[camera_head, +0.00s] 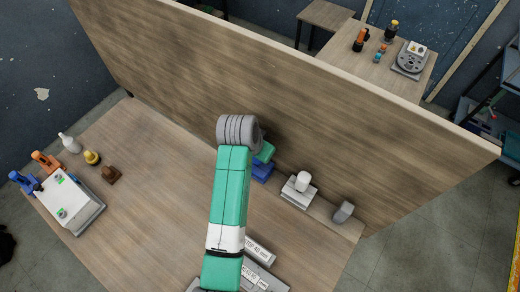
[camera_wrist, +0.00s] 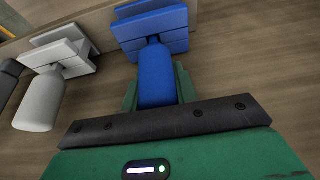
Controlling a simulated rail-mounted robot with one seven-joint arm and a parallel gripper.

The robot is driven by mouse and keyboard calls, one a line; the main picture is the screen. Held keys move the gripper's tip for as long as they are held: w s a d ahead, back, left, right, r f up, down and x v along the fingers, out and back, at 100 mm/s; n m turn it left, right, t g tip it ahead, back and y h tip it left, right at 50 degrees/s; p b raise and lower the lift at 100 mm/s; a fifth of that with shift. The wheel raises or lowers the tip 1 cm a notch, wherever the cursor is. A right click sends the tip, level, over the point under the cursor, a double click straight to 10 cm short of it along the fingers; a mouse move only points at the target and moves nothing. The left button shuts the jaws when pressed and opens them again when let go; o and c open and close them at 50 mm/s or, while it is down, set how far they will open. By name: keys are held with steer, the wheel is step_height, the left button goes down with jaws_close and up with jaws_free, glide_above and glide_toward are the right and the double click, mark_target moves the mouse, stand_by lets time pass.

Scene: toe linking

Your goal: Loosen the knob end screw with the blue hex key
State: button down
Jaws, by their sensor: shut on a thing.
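The blue hex key (camera_wrist: 156,82) shows in the wrist view as a rounded blue handle at a blue block-shaped holder (camera_wrist: 150,28). My gripper (camera_wrist: 157,88) has its green fingers on both sides of the handle and is shut on it. The key's shaft is hidden, and I cannot tell whether it is clear of the holder. In the head view, the blue holder (camera_head: 262,173) stands at the foot of the wooden partition, and my arm covers most of the gripper. I cannot make out the knob end screw for certain in either view.
A white-handled tool in its holder (camera_head: 299,190) stands right of the blue one, with a grey piece (camera_head: 343,212) beyond. The wooden partition (camera_head: 290,95) rises close behind. A white-topped box (camera_head: 70,203) and several small items stand at left. The table's middle left is clear.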

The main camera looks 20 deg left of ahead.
steer(key=shift+r+p, duration=0.6)
steer(key=shift+p, duration=0.2)
stand_by(0.5)
steer(key=shift+r+p, duration=0.35)
steer(key=shift+p, duration=0.05)
steer(key=shift+r, duration=0.25)
step_height(320, 180, up, 2)
steer(key=p, duration=0.2)
steer(key=shift+r+p, duration=0.15)
steer(key=shift+p, duration=0.15)
steer(key=shift+r+p, duration=0.55)
steer(key=shift+r, duration=0.75)
steer(key=c, duration=1.8)
jaws_free()
jaws_close()
steer(key=shift+f, duration=0.1)
